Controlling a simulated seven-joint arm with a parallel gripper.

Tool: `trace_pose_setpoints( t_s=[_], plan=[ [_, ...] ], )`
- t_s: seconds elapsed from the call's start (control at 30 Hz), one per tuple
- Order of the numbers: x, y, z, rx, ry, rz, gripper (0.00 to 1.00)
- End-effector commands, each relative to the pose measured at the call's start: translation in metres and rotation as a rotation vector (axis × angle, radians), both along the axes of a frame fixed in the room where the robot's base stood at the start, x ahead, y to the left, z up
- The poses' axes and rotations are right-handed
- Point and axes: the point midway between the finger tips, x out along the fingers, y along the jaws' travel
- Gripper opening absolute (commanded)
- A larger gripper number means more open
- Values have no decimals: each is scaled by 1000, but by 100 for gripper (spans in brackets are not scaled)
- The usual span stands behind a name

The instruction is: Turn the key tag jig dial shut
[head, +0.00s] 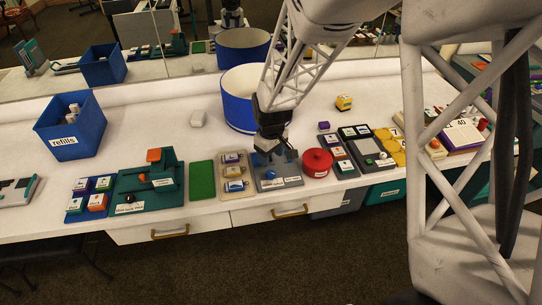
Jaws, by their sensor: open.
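A grey jig (290,181) with a small white label sits near the table's front edge, and I take it for the key tag jig; its label is too small to read. A small blue part (270,174) shows on it, perhaps the dial, but its setting cannot be made out. My gripper (272,157) points down right over the back of the jig. It is open, with nothing seen between the fingers. It hides part of the jig, and I cannot tell whether it touches the dial.
A red round container (317,162) stands close right of the jig. A tan tray of tags (234,185) and a green mat (202,181) lie left. A blue-and-white bin (238,112) stands behind; a blue refills box (70,128) is far left. A mirror lines the back.

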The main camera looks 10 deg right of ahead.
Motion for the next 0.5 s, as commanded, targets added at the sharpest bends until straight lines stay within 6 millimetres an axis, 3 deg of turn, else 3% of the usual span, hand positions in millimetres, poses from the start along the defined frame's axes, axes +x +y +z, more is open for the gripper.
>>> trace_pose_setpoints(
  t_s=[0.27,0.5],
  plan=[
    [0,0,0,0,-1,79,59],
    [0,1,0,-1,-5,328,59]
  ],
)
